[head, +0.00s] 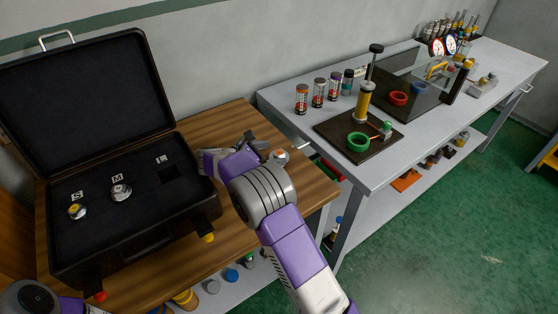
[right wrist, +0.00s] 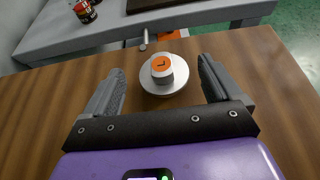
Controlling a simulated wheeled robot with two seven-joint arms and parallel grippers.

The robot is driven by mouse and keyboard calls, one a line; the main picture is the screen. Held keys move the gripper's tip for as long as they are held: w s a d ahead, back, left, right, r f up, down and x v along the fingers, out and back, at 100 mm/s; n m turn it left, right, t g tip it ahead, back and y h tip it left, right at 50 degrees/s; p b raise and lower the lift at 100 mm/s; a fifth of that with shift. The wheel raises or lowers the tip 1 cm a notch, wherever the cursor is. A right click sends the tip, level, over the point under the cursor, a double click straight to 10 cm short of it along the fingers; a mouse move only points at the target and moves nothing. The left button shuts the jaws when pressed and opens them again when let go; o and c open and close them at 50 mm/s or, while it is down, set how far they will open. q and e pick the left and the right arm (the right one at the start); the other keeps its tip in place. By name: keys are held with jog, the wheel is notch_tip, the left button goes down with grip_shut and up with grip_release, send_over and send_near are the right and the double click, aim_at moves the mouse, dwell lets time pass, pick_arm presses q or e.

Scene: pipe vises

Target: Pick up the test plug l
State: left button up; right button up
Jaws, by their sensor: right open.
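The test plug L (right wrist: 163,72) has an orange top marked "L" and a wide round metal base. It stands upright on the wooden table (right wrist: 40,120). My right gripper (right wrist: 161,66) is open and empty. Its two fingers appear on either side of the plug in the right wrist view, with gaps at both sides. In the head view my right gripper (head: 258,142) is beside the plug. My left gripper is not in view.
An open black case (head: 140,235) holds plugs marked S (head: 77,211) and M (head: 121,191); its L slot (head: 172,173) is empty. A grey bench (head: 285,95) beyond carries several cans and a dark board (head: 330,128) with a yellow vise post and green ring.

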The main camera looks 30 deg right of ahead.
aim_at(279, 152)
jog(key=b+x, duration=0.1)
jog(key=x, duration=0.3)
jog(key=shift+d, duration=0.2)
jog(key=c, duration=1.1)
